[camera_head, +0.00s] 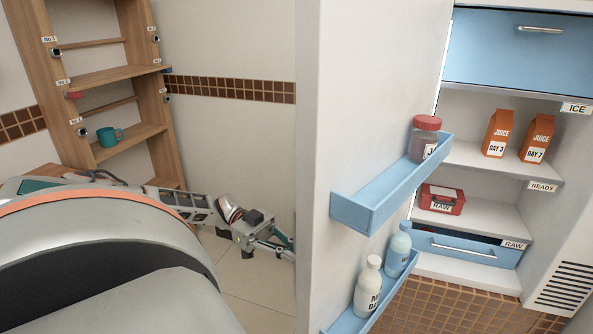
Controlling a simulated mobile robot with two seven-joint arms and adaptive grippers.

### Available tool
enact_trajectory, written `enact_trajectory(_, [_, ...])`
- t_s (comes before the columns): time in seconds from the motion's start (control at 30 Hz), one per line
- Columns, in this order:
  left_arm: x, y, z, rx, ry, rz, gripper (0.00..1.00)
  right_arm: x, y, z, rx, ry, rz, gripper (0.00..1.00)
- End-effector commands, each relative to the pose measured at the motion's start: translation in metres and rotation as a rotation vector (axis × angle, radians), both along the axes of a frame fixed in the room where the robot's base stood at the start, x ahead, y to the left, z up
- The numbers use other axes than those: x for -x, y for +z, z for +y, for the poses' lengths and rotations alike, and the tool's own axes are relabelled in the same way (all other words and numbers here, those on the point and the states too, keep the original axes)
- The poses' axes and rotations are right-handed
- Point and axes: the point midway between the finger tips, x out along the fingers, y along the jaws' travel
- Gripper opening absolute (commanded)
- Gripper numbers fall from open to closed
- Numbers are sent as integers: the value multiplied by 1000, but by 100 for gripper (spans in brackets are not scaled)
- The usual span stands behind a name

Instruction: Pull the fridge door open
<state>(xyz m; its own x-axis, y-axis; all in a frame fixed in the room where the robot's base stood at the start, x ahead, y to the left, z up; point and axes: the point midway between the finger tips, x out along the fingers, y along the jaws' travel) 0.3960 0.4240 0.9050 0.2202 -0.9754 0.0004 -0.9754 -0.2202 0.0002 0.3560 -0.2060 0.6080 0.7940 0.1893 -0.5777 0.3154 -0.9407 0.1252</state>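The white fridge door (345,120) stands open, its inner side facing me, with light blue door shelves (365,212) on it. Its outer face and handle are hidden from this view. The open fridge interior (478,100) shows at the right. My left gripper (283,250) is at the door's left edge, low down, and the door partly covers it. Its fingertips are not clear, so I cannot tell whether it is open, shut or touching the door. My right gripper is not in view.
The door shelves hold a red-lidded jar (424,138), a white bottle (368,286) and a blue bottle (397,252). Inside are juice cartons (498,133), a red box (441,199) and blue drawers (512,50). A wooden shelf (112,75) with a teal mug (109,136) stands left.

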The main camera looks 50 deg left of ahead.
Motion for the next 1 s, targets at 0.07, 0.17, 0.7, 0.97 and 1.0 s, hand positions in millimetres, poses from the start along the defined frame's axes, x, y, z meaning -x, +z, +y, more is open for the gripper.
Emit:
enact_trajectory(0.07, [1, -2, 0, -2, 0, 2, 0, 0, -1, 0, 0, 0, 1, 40])
enact_trajectory(0.17, [0, -2, 0, -2, 0, 2, 0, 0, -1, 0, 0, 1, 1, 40])
enact_trajectory(0.7, [0, -1, 0, -2, 0, 1, 25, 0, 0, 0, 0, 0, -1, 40])
enact_trajectory(0.97, [1, -1, 4, -2, 0, 0, 25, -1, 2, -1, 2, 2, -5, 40])
enact_trajectory(1.0, [1, -1, 7, -3, 0, 1, 25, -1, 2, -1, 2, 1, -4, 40])
